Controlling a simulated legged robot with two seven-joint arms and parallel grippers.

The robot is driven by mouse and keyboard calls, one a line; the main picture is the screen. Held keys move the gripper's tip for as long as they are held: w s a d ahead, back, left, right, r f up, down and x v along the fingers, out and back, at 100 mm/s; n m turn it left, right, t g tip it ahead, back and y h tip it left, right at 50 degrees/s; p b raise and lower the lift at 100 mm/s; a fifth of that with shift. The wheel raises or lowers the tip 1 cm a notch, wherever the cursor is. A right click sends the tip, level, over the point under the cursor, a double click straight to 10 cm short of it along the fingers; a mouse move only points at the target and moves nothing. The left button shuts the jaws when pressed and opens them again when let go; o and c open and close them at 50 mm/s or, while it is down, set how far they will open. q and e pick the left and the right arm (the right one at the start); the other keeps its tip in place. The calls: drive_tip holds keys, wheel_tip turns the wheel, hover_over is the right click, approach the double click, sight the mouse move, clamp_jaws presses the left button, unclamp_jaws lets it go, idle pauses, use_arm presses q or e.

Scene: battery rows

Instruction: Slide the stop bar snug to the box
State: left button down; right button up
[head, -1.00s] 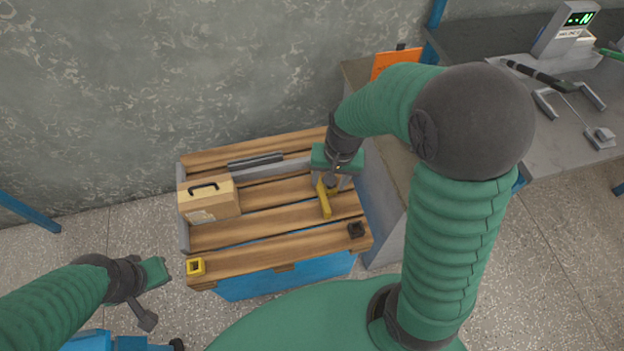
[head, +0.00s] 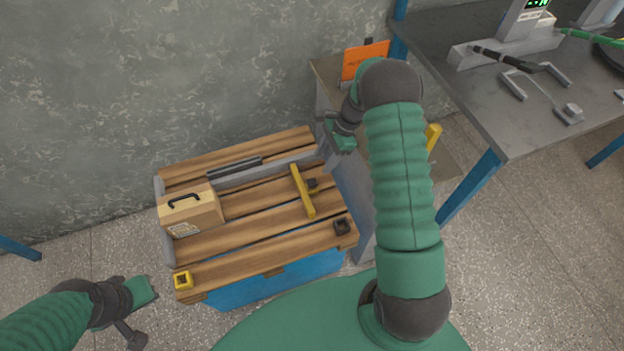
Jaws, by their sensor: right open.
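The tan box (head: 190,212) with a dark handle stands at the left end of the wooden slatted top. The yellow stop bar (head: 303,190) lies across the slats to its right, with a dark knob on its right side. A clear stretch of slats separates bar and box. My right gripper (head: 328,148) is open and empty, beyond the top's right end near the grey cabinet, apart from the bar. Its fingers are partly hidden. My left gripper (head: 143,296) hangs over the floor at lower left, away from the box; its jaw opening is unclear.
A grey rail (head: 262,174) with a dark strip runs along the back of the slats. A yellow square socket (head: 183,280) and a black one (head: 342,227) sit at the front corners. A grey workbench (head: 470,80) stands at right, an orange sign (head: 364,60) behind.

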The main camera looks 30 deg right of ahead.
sight(310, 182)
drive_tip(key=b+x, duration=0.1)
drive_tip(key=x, duration=0.9)
drive_tip(key=shift+f+b, duration=0.3)
drive_tip(key=shift+f, duration=0.1)
clamp_jaws()
drive_tip(key=shift+w+r, duration=0.1)
idle(0.5)
